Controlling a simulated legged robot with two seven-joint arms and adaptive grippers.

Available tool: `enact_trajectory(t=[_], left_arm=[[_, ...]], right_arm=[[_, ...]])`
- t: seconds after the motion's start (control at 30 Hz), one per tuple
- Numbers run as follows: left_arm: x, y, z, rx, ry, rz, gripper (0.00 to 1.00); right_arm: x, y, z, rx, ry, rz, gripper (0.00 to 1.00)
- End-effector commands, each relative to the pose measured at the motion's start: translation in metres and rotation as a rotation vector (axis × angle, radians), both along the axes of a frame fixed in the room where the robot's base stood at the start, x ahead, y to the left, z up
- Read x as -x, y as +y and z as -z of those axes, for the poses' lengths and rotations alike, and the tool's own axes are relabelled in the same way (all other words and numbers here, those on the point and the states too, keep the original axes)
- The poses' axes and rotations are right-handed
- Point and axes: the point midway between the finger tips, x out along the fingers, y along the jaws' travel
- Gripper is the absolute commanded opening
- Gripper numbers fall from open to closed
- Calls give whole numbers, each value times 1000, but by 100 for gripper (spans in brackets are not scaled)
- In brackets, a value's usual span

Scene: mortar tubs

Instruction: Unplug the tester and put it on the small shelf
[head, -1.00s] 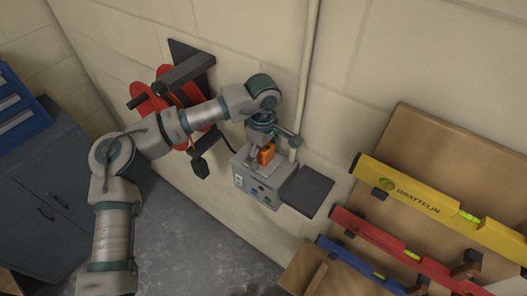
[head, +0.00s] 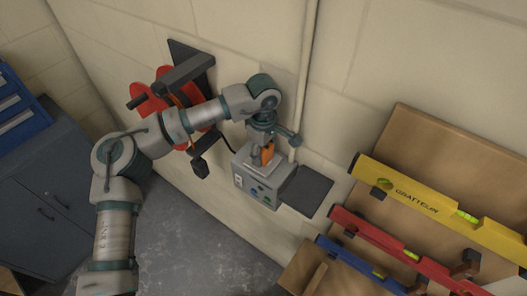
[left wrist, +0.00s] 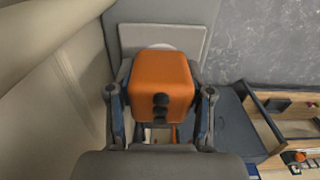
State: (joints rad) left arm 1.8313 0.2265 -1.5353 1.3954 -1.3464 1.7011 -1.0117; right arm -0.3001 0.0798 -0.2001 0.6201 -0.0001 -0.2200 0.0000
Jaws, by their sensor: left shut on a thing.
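The tester (head: 268,154) is a small orange block at the top of the grey socket box (head: 262,186) on the wall. In the left wrist view the tester (left wrist: 160,85) sits between the two fingers, with a light grey plate behind it. My left gripper (head: 262,156) is shut on the tester from above. Whether the tester's plug is still in the socket is hidden. The small shelf (head: 308,191) is a dark flat plate just right of the box, and it is empty. My right gripper is not in view.
A red cable reel (head: 144,98) hangs on a dark wall bracket left of the box. A pipe (head: 304,75) runs down the wall behind. A wooden board with yellow (head: 430,205), red and blue spirit levels stands at the right. A dark cabinet (head: 55,190) is at the left.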

Motion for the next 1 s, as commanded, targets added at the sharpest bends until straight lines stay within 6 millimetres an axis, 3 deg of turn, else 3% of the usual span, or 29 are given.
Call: enact_trajectory(t=[1.0], left_arm=[[0, 0, -41, 1, -1, 0, 0]], right_arm=[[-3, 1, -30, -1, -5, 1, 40]])
